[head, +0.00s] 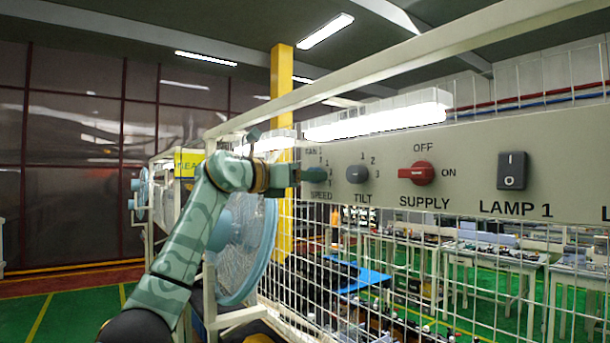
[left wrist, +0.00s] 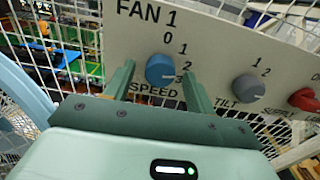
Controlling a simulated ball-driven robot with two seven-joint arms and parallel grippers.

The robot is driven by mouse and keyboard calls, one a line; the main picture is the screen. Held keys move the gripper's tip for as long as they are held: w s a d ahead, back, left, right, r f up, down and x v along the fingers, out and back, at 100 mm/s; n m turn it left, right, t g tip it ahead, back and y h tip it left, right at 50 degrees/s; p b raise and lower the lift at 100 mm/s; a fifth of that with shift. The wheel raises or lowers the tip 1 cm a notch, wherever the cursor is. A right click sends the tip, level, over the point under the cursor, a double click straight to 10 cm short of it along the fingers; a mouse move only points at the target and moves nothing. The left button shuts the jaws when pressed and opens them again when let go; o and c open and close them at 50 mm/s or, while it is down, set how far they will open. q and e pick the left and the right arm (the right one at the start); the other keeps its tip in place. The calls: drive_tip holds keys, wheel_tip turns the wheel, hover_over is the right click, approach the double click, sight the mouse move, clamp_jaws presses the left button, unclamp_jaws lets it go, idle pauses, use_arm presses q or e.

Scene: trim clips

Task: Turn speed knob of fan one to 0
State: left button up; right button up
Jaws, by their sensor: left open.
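The speed knob of fan one is a round blue knob (left wrist: 160,68) under the FAN 1 label in the left wrist view. Numbers 0 to 3 curve around its upper right side. Its pale pointer mark seems to face right, near the 2 and 3. My left gripper (left wrist: 158,76) is open, with one finger on each side of the knob; whether they touch it I cannot tell. In the head view my left gripper (head: 308,174) reaches the panel from the left and hides most of this knob. My right gripper is not in view.
On the grey panel (head: 462,190), right of the speed knob, are the grey tilt knob (head: 357,174), the red supply knob (head: 423,173) and the LAMP 1 switch (head: 512,171). A blue-rimmed fan (head: 243,245) stands behind my left arm. Wire mesh (head: 480,270) lies below the panel.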

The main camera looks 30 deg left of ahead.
use_arm(q)
drive_tip(key=c, duration=1)
drive_tip(key=shift+o, duration=0.2)
drive_tip(key=shift+n, duration=0.3)
drive_tip(key=shift+r+n+p, duration=0.15)
drive_tip(key=shift+n+p, duration=2.35)
drive_tip(key=shift+n, duration=5.1)
